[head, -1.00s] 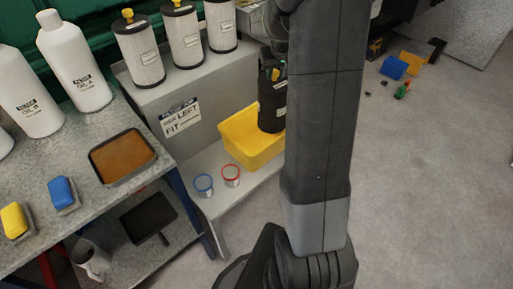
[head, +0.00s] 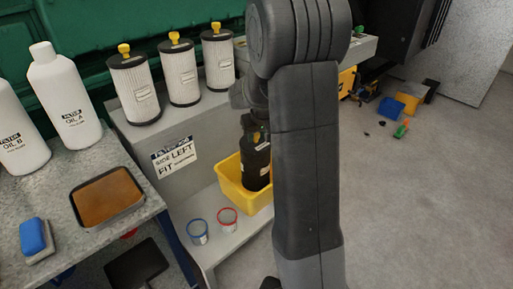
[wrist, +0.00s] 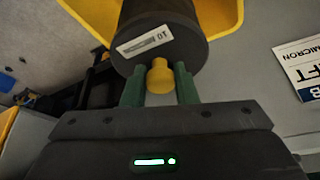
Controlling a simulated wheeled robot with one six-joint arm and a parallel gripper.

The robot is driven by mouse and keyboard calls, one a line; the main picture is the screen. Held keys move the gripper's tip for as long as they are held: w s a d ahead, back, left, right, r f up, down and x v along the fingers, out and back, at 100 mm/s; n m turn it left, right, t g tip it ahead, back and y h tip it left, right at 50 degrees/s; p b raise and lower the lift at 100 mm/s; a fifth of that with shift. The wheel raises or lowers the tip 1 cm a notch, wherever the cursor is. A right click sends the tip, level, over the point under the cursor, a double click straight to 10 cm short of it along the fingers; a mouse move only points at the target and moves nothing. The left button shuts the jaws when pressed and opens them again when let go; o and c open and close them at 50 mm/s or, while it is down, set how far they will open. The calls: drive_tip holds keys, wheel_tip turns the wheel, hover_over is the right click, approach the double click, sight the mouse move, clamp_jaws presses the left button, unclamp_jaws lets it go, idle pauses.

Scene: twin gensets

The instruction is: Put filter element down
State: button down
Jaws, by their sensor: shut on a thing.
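The black filter element (head: 256,165) stands roughly upright inside the yellow bin (head: 229,184), its lower end below the rim. I cannot tell whether it touches the bin's floor. In the wrist view the dark element (wrist: 158,35) has a small white label and a yellow knob (wrist: 160,77). My gripper (wrist: 159,84) has its green fingers shut on this knob from both sides. The bin's yellow wall (wrist: 228,14) shows around the element there. In the head view my arm hides the bin's right side and most of the gripper.
Three white pleated filters (head: 184,80) with yellow knobs stand on the grey cabinet (head: 150,133), above the low shelf. A blue-rimmed cup (head: 198,233) and a red-rimmed cup (head: 228,219) stand close in front of the bin. Oil bottles (head: 68,100) and a brown tray (head: 107,197) are at left.

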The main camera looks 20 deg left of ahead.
sight(257, 143)
drive_tip(key=shift+f+b, duration=0.3)
drive_tip(key=shift+f, duration=1.55)
drive_tip(key=c, duration=1.1)
unclamp_jaws()
drive_tip(key=shift+c, duration=0.2)
drive_tip(key=shift+d+r, duration=0.1)
drive_tip(key=shift+r, duration=0.3)
drive_tip(key=p+v, duration=0.2)
drive_tip(key=v, duration=0.9)
drive_tip(key=shift+s+r, duration=0.15)
